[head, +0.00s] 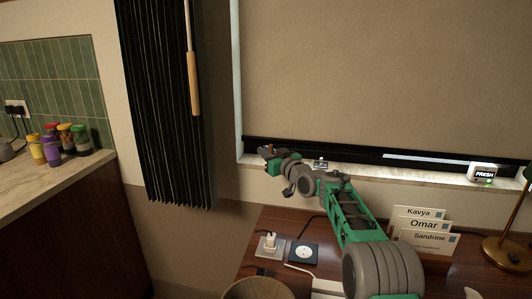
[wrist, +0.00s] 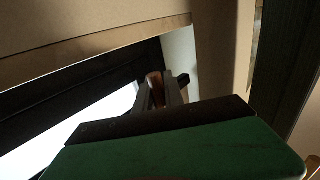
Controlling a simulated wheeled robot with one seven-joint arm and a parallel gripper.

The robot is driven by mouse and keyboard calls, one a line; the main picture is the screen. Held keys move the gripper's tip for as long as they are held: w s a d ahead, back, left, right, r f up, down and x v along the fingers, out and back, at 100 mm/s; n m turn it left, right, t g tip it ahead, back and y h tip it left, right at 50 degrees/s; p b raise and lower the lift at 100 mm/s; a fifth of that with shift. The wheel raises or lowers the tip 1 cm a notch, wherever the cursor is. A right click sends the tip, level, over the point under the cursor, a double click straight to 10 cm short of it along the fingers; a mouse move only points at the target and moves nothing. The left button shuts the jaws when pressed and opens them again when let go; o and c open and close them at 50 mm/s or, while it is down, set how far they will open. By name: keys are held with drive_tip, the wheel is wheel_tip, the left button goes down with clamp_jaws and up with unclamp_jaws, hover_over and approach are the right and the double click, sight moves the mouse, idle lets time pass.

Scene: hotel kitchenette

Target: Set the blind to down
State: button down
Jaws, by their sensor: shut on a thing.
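The beige blind (head: 380,65) covers nearly the whole window. Its lower edge hangs a little above the sill, and a dark frame strip and a narrow bright band of glass show below it. The blind's lower edge also shows in the wrist view (wrist: 100,45), with bright glass beneath. My gripper (head: 267,151) is at the window's lower left corner, just below the blind's edge. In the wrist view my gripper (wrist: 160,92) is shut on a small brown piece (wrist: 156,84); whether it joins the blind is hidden.
A dark pleated curtain (head: 160,100) with a wooden wand (head: 193,84) hangs left of the window. The sill holds a small FRESH display (head: 485,173). The desk below carries name cards (head: 422,226), a lamp (head: 510,252), sockets (head: 304,253) and a basket (head: 258,289).

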drive_tip(key=shift+f, duration=0.4)
drive_tip(key=c, duration=1.7)
unclamp_jaws()
drive_tip(key=shift+o, duration=1.3)
drive_tip(key=shift+r, duration=0.15)
drive_tip(key=shift+s+d, duration=0.1)
drive_tip(key=v, duration=0.7)
drive_tip(key=shift+s+d+b, duration=0.15)
drive_tip(key=shift+s+b, duration=0.05)
drive_tip(key=shift+b, duration=0.1)
